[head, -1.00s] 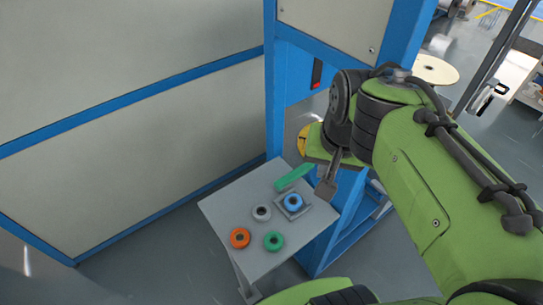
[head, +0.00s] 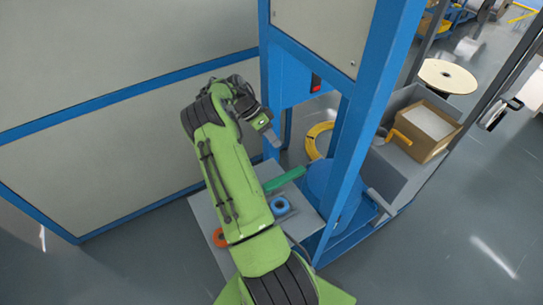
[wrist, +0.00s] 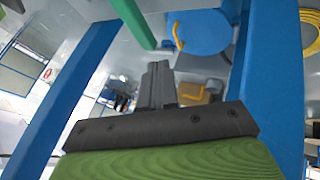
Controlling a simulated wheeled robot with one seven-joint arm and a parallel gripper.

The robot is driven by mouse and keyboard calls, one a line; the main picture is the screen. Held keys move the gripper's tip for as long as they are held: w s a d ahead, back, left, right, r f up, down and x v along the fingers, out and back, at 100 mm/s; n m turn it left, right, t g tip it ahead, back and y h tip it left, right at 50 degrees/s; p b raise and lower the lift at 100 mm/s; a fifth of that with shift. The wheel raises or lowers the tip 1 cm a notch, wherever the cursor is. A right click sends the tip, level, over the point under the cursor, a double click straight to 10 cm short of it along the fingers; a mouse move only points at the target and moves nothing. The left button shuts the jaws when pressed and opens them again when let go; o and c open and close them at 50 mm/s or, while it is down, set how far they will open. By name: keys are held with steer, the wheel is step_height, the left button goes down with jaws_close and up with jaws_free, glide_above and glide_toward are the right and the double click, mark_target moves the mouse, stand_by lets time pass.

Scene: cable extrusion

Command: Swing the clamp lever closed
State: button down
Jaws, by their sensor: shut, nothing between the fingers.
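A long green bar (head: 284,180), which looks like the clamp lever, sticks out over the small table beside a blue round part (head: 320,176) of the machine. It also shows at the top of the wrist view (wrist: 133,22), near the blue round part (wrist: 200,32). I cannot tell how far the lever is swung. My gripper (head: 273,138) is up and behind the green bar in the head view, apart from it. In the wrist view the fingers (wrist: 158,68) are together with nothing between them.
The small grey table (head: 203,212) holds a blue ring (head: 280,206) and an orange ring (head: 220,238), partly behind my arm. Blue frame posts (head: 362,115) stand to the right. A grey bin with a cardboard box (head: 425,128) and a yellow hose (head: 316,140) lie beyond.

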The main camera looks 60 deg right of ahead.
mark_target(284, 179)
steer(key=x, duration=1)
steer(key=shift+b, duration=0.3)
steer(key=shift+s, duration=0.1)
